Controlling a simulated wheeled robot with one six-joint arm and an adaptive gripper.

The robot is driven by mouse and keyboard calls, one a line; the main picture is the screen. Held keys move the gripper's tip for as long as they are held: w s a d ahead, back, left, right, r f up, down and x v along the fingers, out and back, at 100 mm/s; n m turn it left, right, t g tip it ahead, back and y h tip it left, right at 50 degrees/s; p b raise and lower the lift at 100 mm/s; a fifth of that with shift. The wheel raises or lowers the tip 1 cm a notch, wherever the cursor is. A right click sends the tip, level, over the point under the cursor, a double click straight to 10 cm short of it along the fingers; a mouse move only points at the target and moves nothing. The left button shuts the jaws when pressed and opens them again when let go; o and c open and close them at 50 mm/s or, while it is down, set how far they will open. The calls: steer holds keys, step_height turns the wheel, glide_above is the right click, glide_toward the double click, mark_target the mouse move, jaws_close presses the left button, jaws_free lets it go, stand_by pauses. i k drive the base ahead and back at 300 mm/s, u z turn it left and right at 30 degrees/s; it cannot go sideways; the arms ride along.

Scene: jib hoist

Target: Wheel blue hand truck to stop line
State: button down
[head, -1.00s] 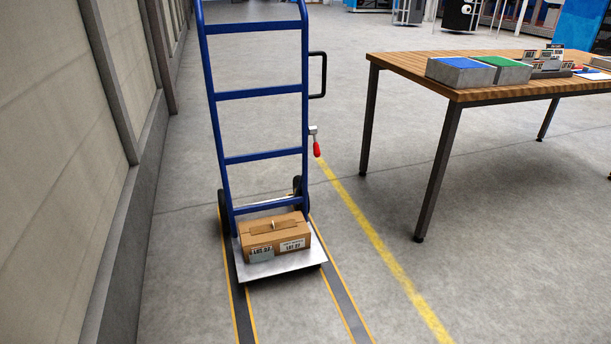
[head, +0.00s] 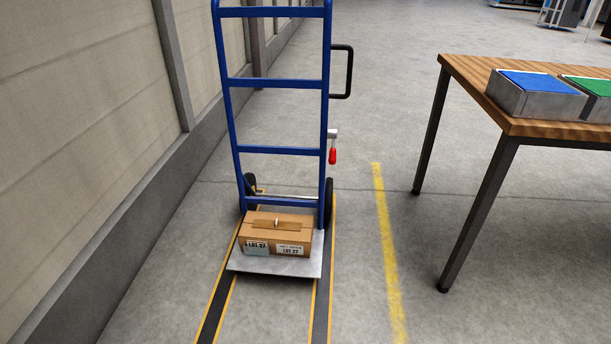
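The blue hand truck (head: 278,84) stands upright on the floor, left of the middle in the head view. A cardboard box (head: 275,232) with labels sits on its grey toe plate (head: 275,264). A black handle (head: 347,72) sticks out from its right upright. Below that is a small lever with a red grip (head: 332,156), pointing down. The truck's wheels rest by two dark floor tracks with yellow edges (head: 322,296). A yellow line (head: 386,250) runs along the floor to the right of the tracks. I cannot tell if it is the stop line. My gripper is not in view.
A panelled wall (head: 80,110) runs along the left. Floor between truck and table is clear.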

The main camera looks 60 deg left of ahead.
mark_target(311, 269)
steer(key=u, duration=0.8)
steer(key=i, duration=0.85)
steer(key=u, duration=1.3)
steer(key=i, duration=0.3)
steer(key=u, duration=0.3)
steer(key=k, duration=0.6)
steer(key=z, duration=0.2)
steer(key=i, duration=1.2)
steer(key=u, duration=0.3)
